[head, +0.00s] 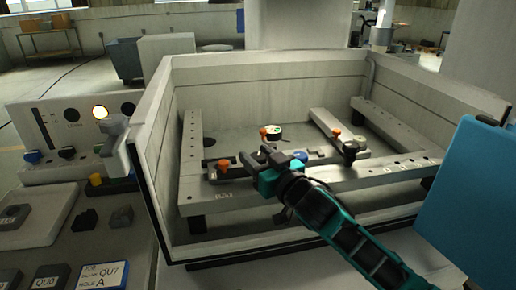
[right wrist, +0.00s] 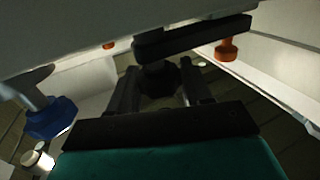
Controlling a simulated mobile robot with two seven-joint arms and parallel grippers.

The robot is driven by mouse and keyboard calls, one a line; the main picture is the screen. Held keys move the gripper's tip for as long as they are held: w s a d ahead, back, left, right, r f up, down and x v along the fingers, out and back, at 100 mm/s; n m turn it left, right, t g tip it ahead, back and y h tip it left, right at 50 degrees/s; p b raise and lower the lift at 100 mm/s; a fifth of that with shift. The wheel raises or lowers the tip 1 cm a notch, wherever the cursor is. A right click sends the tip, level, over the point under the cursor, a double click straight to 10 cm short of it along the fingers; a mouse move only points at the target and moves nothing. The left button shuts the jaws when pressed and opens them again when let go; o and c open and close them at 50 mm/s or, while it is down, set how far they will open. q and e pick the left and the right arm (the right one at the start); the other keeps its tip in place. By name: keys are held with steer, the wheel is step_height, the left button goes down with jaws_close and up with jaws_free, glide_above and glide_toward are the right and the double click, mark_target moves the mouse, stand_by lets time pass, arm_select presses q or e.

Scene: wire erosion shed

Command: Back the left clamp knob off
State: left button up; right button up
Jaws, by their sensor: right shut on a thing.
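My right gripper (head: 259,158) reaches in from the lower right over the front rail of the work tank. In the right wrist view the fingers (right wrist: 160,92) are closed on a dark clamp knob (right wrist: 160,78), under a dark bar (right wrist: 195,36). In the head view the gripper mostly hides this left knob. Another black clamp knob (head: 351,147) stands further right on the frame, free of any gripper. My left gripper is in neither view.
The tank wall (head: 205,245) rises in front of the frame. Orange knobs (head: 223,164) (head: 335,131) and a blue knob (head: 300,155) sit nearby. A control panel (head: 60,125) with a lit lamp stands left. A blue surface (head: 480,195) stands at right.

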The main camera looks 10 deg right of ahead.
steer(key=shift+w+d+r+n+g+y, duration=0.1)
steer(key=shift+n+g+y, duration=0.8)
steer(key=shift+n+y, duration=0.6)
steer(key=shift+y, duration=0.6)
steer(key=o, duration=0.9)
steer(key=shift+o, duration=0.2)
steer(key=v, duration=1.3)
steer(key=shift+b, duration=0.3)
steer(key=shift+o, duration=0.2)
steer(key=shift+r, duration=0.15)
